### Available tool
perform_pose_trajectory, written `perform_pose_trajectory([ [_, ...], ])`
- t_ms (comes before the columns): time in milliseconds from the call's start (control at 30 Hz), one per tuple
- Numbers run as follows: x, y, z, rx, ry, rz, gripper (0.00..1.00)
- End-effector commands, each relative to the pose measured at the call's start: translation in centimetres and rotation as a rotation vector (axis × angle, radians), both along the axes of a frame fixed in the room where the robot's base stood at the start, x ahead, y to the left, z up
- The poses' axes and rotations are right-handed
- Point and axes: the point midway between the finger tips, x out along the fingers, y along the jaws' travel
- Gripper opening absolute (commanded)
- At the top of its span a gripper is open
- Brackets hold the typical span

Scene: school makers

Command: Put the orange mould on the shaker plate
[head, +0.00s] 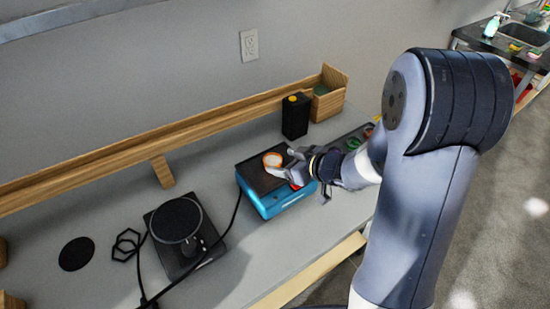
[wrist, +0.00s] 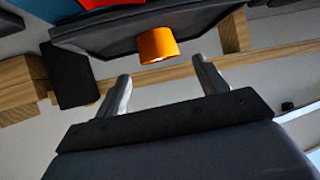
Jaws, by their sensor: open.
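The orange mould (head: 272,160) is a small round cup with a pale inside. It rests on the dark top of the blue shaker (head: 268,202), on the shaker plate (head: 254,178). My gripper (head: 292,165) is just right of the mould, low over the plate. In the wrist view the mould (wrist: 158,46) sits on the dark plate (wrist: 105,37), just beyond and between the two fingertips (wrist: 161,69). The fingers are spread, with nothing between them. The mould looks upright and apart from the fingers. My wrist hides the shaker's right end.
A round-topped black device (head: 176,221) with cables is to the left. A dark tray with small coloured cups (head: 352,143) lies right, partly behind my arm.

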Motion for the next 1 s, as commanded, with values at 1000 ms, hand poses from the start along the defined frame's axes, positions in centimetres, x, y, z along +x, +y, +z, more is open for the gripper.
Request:
perform_pose_trajectory([
  [1000, -4.0, -4.3, 3.2, 0.000, 0.000, 0.001, 0.69],
])
